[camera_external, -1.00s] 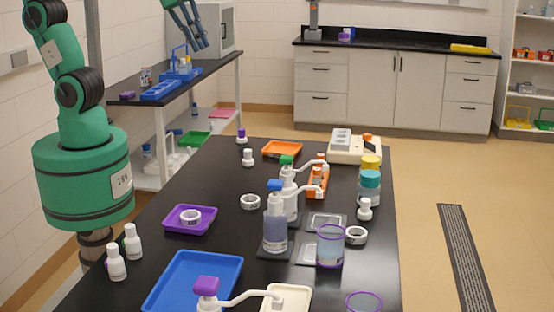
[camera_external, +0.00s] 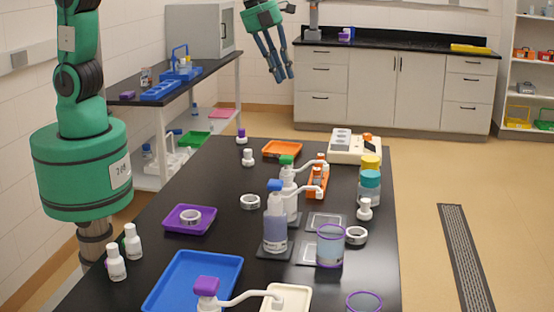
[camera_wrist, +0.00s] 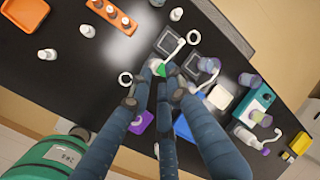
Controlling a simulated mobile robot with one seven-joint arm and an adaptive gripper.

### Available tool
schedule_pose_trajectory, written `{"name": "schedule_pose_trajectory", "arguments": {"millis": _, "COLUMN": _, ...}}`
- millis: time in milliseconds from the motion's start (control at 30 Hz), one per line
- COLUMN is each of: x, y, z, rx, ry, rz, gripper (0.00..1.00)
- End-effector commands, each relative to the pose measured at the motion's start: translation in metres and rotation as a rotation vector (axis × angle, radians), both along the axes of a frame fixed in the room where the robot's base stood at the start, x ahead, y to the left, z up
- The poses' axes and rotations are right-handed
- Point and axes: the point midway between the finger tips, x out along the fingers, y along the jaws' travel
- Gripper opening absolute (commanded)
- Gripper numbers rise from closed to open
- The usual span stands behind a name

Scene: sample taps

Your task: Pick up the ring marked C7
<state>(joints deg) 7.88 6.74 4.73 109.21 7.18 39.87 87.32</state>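Three white rings with dark marks lie around the black table: one ring (camera_external: 241,202) left of the middle, one (camera_external: 346,237) at the right behind the purple-rimmed beaker, and one (camera_external: 181,217) in the purple tray (camera_external: 172,225). The marks are too small to read, so I cannot tell which is C7. In the wrist view two rings show, one (camera_wrist: 120,79) left of the fingertips and one (camera_wrist: 188,37) farther up. My gripper (camera_external: 279,78) is open and empty, high above the table's far end, fingers pointing down. Its fingers (camera_wrist: 154,98) cover part of the table.
Pump bottles (camera_external: 275,228) stand mid-table, with an orange rack (camera_external: 317,184) behind them. A beaker (camera_external: 330,250), teal-capped jar (camera_external: 369,188) and small white bottles (camera_external: 116,263) stand around. A blue tray (camera_external: 195,285) lies at the front, an orange tray (camera_external: 282,149) at the far end.

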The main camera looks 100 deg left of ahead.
Motion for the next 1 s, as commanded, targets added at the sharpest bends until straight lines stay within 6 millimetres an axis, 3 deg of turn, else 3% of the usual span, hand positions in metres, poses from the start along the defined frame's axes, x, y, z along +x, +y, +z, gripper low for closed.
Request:
{"name": "schedule_pose_trajectory", "arguments": {"millis": 100, "x": 0.028, "y": -0.01, "z": -0.021, "rx": 0.048, "ry": 0.018, "rz": -0.124, "gripper": 0.18}}
{"name": "schedule_pose_trajectory", "arguments": {"millis": 500, "x": 0.106, "y": -0.047, "z": -0.103, "rx": 0.198, "ry": 0.067, "rz": -0.552, "gripper": 0.18}}
{"name": "schedule_pose_trajectory", "arguments": {"millis": 800, "x": 0.151, "y": -0.075, "z": -0.179, "rx": 0.301, "ry": 0.102, "rz": -0.875, "gripper": 0.18}}
{"name": "schedule_pose_trajectory", "arguments": {"millis": 1000, "x": 0.17, "y": -0.091, "z": -0.222, "rx": 0.355, "ry": 0.118, "rz": -1.051, "gripper": 0.18}}
